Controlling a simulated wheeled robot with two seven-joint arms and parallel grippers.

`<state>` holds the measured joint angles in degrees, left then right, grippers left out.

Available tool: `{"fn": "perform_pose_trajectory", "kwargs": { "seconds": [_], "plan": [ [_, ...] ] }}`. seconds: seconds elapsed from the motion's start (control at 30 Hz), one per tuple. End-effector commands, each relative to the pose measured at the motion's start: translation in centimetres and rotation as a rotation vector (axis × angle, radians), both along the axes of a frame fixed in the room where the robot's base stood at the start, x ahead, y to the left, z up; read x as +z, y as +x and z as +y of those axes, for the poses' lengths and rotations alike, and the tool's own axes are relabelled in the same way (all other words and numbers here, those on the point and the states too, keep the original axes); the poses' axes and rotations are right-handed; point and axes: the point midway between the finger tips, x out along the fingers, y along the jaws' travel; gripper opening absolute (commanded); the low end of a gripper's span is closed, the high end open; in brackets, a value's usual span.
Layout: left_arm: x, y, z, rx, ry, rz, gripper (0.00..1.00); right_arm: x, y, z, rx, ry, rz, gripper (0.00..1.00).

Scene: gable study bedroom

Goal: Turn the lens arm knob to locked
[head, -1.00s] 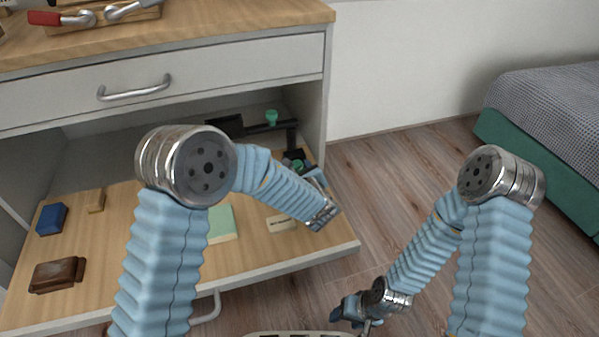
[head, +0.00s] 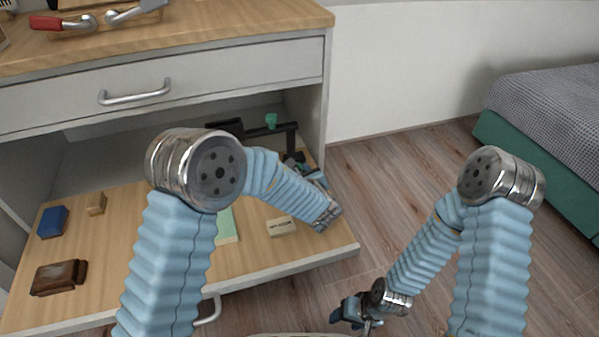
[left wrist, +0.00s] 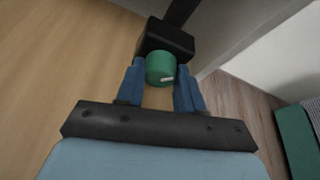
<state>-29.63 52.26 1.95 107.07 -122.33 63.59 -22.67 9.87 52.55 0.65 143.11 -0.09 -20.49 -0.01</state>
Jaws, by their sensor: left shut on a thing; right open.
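The green knob (left wrist: 160,68) with a pale mark on its face sits against a black block (left wrist: 168,40) in the left wrist view. The two blue fingers of my left gripper (left wrist: 160,84) are shut on the knob, one on each side. In the head view the black lens arm (head: 265,131) stretches along the back of the pull-out shelf, with a teal knob (head: 271,120) on top. My left gripper (head: 312,177) is at its right end, partly hiding the gripped knob. My right gripper (head: 349,312) is open and empty, low over the floor.
The wooden pull-out shelf (head: 110,265) holds a blue block (head: 52,221), a brown case (head: 58,277), a small wooden block (head: 96,204) and a labelled pale block (head: 281,228). The cabinet side (head: 317,110) stands close to my left gripper. A bed (head: 550,130) is at right.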

Motion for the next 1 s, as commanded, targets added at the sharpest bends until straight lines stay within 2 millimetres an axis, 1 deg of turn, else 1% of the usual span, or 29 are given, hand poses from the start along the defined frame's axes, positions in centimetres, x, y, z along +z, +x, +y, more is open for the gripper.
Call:
{"fn": "perform_pose_trajectory", "kwargs": {
  "seconds": [0.03, 0.3, 0.6, 0.8, 1.0],
  "plan": [
    [0.2, 0.0, -0.1, 0.0, 0.028, 0.01, 0.07, 0.5, 0.0, 0.0, 0.0, 0.0, 0.001, 0.59],
    [0.4, 0.0, -0.3, -0.002, 0.246, 0.08, 0.07, 2.7, -0.1, 0.0, 0.003, 0.002, 0.005, 0.59],
    [0.3, 0.1, -0.5, -0.001, 0.511, 0.166, 0.07, 5.3, -0.2, 0.1, 0.007, 0.003, 0.011, 0.59],
    [0.2, 0.1, -0.5, 0.0, 0.654, 0.214, 0.07, 6.4, -0.3, 0.1, 0.008, 0.003, 0.014, 0.59],
    [0.0, 0.1, -0.6, 0.0, 0.756, 0.245, 0.07, 7.1, -0.3, 0.0, 0.006, 0.001, 0.012, 0.59]
  ]
}}
